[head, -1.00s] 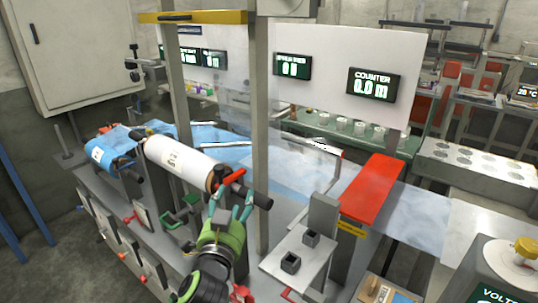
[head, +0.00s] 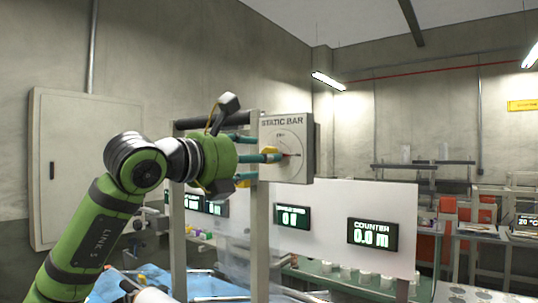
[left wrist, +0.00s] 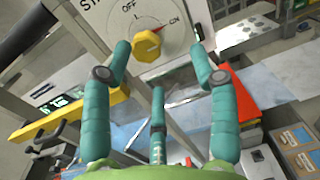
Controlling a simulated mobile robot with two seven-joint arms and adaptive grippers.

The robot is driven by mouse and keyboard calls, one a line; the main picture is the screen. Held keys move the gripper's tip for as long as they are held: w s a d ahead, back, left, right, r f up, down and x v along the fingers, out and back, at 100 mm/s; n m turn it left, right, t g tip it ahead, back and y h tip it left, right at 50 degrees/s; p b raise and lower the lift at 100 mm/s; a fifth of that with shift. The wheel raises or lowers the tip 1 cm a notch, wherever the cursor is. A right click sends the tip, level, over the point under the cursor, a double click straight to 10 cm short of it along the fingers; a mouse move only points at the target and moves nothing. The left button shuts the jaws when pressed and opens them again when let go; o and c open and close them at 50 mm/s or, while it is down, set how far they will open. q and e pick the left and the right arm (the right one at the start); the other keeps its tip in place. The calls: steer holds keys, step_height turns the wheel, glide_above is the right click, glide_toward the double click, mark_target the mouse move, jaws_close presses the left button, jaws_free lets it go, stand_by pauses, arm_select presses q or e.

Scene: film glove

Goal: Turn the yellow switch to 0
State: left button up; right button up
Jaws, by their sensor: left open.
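The yellow switch (left wrist: 147,45) is a knob on the round dial of the grey STATIC BAR box (head: 300,135). In the left wrist view its red pointer is turned toward the mark that reads ON; OFF stands to the upper left. In the head view the switch (head: 270,151) is partly hidden by my fingers. My left gripper (head: 260,157) is raised in front of the box, teal fingers spread. In the left wrist view the gripper (left wrist: 158,68) has the knob ahead between its two upper fingers, with no clear contact. My right gripper is not in view.
A metal post (head: 260,220) stands below the box. A white panel (head: 335,205) with a COUNTER display (head: 372,232) is to the lower right. In the left wrist view a yellow bar (left wrist: 70,112) lies left of the fingers and a red plate (left wrist: 243,93) to the right.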

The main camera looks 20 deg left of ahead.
mark_target(267, 152)
arm_select(q)
steer(key=shift+w+a+r+n+y+p, duration=0.3)
steer(key=shift+a+r+y+p, duration=0.1)
steer(key=shift+a+r+y, duration=0.2)
steer(key=p+x, duration=0.3)
steer(key=x, duration=0.2)
steer(key=shift+w, duration=0.2)
steer(key=shift+w+d+f+p, duration=0.15)
steer(key=shift+w+d+p, duration=0.1)
steer(key=shift+w+p, duration=0.2)
